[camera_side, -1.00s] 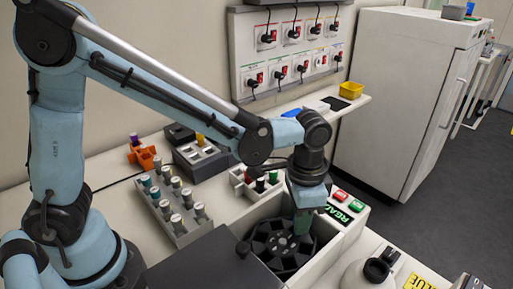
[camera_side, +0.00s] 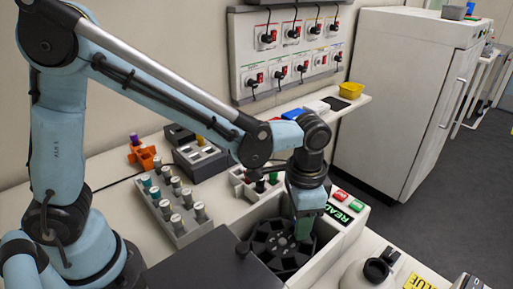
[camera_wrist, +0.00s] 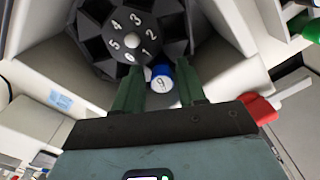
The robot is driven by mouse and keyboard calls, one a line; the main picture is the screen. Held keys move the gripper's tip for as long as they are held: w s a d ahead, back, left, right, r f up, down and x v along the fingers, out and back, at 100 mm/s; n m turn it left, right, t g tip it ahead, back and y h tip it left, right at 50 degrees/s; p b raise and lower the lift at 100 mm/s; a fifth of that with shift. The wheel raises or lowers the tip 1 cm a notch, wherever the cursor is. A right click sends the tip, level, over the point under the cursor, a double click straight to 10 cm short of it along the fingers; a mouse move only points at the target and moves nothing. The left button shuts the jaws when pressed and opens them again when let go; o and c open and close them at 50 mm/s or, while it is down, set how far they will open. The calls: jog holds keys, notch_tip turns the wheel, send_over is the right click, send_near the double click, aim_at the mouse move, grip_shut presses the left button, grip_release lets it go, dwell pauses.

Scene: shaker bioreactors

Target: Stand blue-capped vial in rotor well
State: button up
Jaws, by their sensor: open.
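The dark rotor (camera_side: 266,245) sits in an open-topped white housing in the side view. In the wrist view the rotor (camera_wrist: 128,38) shows white numbers around a pale hub. The blue-capped vial (camera_wrist: 161,79) is at the rotor's edge near numbers 1 and 6, with its cap facing the wrist camera. My gripper (camera_wrist: 162,88) is open, with one green finger on each side of the cap. In the side view my gripper (camera_side: 304,230) points down over the rotor's right side and hides the vial. I cannot tell how deep the vial sits.
A rack (camera_side: 166,219) of several vials stands left of the housing. A small rack with red and green caps (camera_side: 262,186) is behind it. A dark lid (camera_side: 197,263) lies in front left. A panel with red and green buttons (camera_side: 341,195) borders the housing at right.

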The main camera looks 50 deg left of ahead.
jog(key=shift+w+a, duration=0.15)
jog(key=shift+w, duration=0.1)
jog(key=shift+s+r, duration=0.15)
jog(key=shift+r, duration=3.4)
